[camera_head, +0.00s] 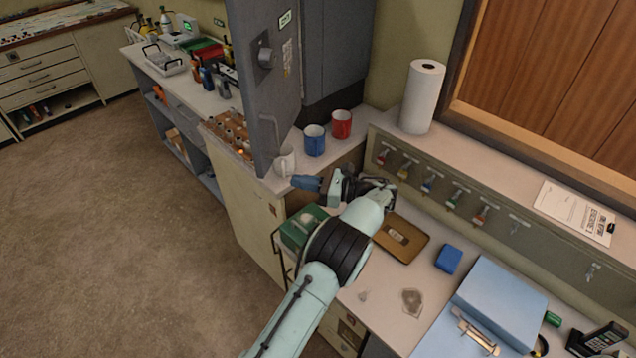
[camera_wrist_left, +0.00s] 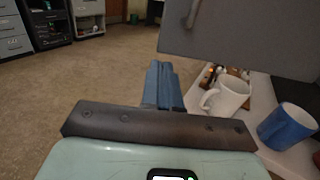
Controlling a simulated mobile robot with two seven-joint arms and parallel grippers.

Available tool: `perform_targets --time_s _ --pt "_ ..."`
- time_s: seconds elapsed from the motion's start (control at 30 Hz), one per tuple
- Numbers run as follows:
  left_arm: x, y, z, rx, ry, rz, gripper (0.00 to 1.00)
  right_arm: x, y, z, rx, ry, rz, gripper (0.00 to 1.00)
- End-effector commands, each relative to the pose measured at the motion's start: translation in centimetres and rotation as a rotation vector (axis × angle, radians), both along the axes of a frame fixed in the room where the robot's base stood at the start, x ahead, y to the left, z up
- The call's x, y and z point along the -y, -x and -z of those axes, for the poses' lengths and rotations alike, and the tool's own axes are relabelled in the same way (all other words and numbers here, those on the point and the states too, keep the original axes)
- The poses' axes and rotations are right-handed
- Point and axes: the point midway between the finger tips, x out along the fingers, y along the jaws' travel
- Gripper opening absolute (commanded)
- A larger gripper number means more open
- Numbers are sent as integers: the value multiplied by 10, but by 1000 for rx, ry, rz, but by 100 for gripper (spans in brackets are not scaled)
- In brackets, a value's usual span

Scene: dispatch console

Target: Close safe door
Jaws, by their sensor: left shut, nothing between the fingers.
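The grey safe door (camera_head: 277,105) stands open in the head view, swung out from the dark grey safe body (camera_head: 338,50). Its face carries a round dark knob, a handle and labels. My left gripper (camera_head: 300,183) is just below and in front of the door's lower edge, with its blue fingers together and empty. In the left wrist view the shut fingers (camera_wrist_left: 159,84) point toward the door's lower edge (camera_wrist_left: 240,45), and the door panel fills the upper right. I see no clear contact between fingers and door. My right gripper is in neither view.
A white mug (camera_head: 285,163) stands beside the fingers, below the door. A blue mug (camera_head: 314,141) and a red mug (camera_head: 341,124) stand behind it. A green box (camera_head: 297,229) is under my arm. Open floor (camera_head: 110,215) lies to the left.

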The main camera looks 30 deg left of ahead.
Motion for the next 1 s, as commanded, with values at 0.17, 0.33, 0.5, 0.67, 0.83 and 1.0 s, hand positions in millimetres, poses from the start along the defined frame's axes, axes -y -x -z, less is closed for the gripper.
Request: perform_targets --time_s 0.17,0.33,0.5,0.67,0.83,1.0 --pt "-37 10 -1 0 1 -3 0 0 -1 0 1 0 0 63" --pt "-60 16 0 2 1 -1 0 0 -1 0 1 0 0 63" --pt "-70 19 0 1 1 0 0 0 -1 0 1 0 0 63" --pt "-72 19 0 1 1 1 0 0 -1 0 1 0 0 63" --pt "-72 19 0 2 0 1 0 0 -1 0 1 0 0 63" --pt "-74 21 0 1 2 20 0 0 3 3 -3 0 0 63"
